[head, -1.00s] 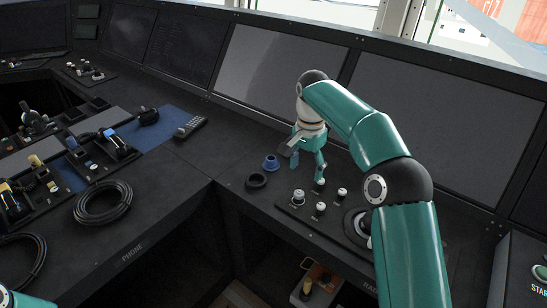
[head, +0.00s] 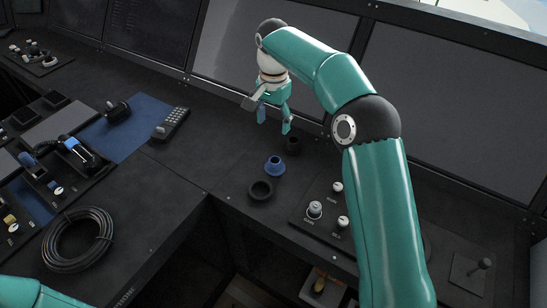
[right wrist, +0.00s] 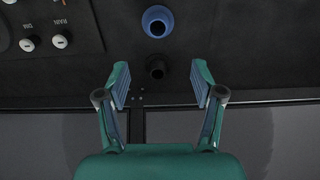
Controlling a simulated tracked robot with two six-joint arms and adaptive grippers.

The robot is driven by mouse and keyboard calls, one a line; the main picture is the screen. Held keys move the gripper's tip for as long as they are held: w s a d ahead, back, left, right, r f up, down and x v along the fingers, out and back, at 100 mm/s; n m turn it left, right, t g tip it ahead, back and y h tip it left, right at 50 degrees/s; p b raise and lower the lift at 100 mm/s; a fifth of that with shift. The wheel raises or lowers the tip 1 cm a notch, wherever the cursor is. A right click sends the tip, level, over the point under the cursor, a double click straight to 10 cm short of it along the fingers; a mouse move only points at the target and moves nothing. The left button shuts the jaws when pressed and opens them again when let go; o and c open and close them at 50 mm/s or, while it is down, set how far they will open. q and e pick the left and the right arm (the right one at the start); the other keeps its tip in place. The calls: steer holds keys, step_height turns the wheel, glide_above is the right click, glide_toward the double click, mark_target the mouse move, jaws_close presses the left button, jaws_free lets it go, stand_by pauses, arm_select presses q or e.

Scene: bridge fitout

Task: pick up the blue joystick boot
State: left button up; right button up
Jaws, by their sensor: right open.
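The blue joystick boot (head: 274,166) stands on the black console, a small flared cone with a hole in its top. In the right wrist view the boot (right wrist: 157,21) is at the top edge, beyond the fingertips. My right gripper (head: 274,122) is open and empty, above the console and behind the boot, apart from it. In the right wrist view its two fingers (right wrist: 161,78) are spread wide, with a small black boot (right wrist: 156,67) showing between them. My left gripper is out of view.
The small black boot (head: 292,145) stands just behind the blue one, and a wider black boot (head: 260,190) just in front. A knob panel (head: 314,210) lies to the right, screens (head: 235,60) behind. A cable coil (head: 78,240) and a remote (head: 171,123) lie left.

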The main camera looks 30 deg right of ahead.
glide_above(275, 160)
steer(key=s, duration=0.2)
steer(key=f, duration=1)
steer(key=shift+w+a+f, duration=0.15)
steer(key=shift+w+f, duration=0.05)
steer(key=shift+w, duration=0.05)
steer(key=shift+a+f+p, duration=0.15)
steer(key=shift+f+p, duration=0.3)
steer(key=shift+f, duration=0.3)
step_height(275, 160, down, 4)
steer(key=shift+a+f+p, duration=0.1)
steer(key=shift+p, duration=0.45)
steer(key=shift+c, duration=0.3)
steer(key=c, duration=1.2)
steer(key=shift+o, duration=0.2)
